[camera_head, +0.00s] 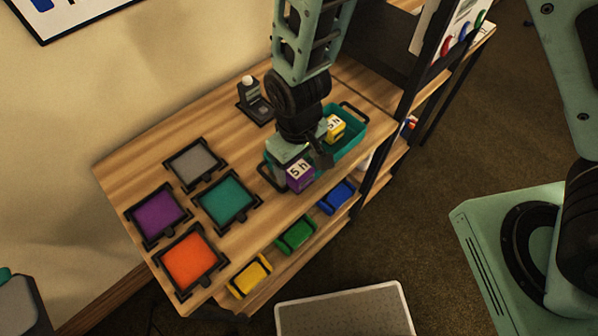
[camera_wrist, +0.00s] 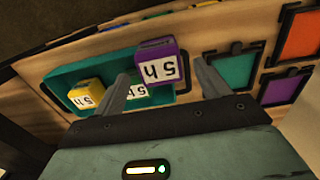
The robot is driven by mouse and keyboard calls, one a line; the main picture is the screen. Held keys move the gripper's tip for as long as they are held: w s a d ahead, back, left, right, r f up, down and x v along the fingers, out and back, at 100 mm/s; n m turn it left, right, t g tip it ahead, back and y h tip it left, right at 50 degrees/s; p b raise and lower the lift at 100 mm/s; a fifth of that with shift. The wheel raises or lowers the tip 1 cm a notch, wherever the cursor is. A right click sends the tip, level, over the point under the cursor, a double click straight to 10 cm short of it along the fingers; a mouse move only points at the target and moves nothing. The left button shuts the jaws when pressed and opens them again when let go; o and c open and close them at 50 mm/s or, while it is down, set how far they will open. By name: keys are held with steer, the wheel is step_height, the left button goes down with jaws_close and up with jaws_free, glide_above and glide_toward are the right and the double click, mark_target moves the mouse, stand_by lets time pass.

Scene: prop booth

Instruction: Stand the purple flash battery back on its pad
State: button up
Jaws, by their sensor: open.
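In the wrist view the purple battery (camera_wrist: 155,53) shows between and beyond the two fingers. My gripper (camera_head: 308,158) is open right over it; in the wrist view my gripper (camera_wrist: 162,70) has its fingers spread to either side. I cannot tell whether they touch it. The purple pad (camera_head: 159,214) is bare, at the left of the shelf top; it also shows in the wrist view (camera_wrist: 281,91).
A yellow battery (camera_head: 335,127) and a teal battery (camera_wrist: 137,91) are in the tray. Grey (camera_head: 195,165), teal (camera_head: 228,199) and orange (camera_head: 190,259) pads are empty. A small black stand (camera_head: 254,101) is behind. Coloured bins (camera_head: 296,235) sit below the front edge.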

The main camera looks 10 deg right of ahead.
mark_target(299, 169)
steer(key=f, duration=0.1)
steer(key=f+p, duration=0.1)
steer(key=f, duration=0.1)
steer(key=shift+s+d, duration=0.1)
steer(key=shift+s, duration=0.1)
steer(key=shift+f, duration=0.7)
steer(key=c, duration=1.3)
steer(key=shift+c, duration=0.5)
steer(key=shift+r, duration=0.15)
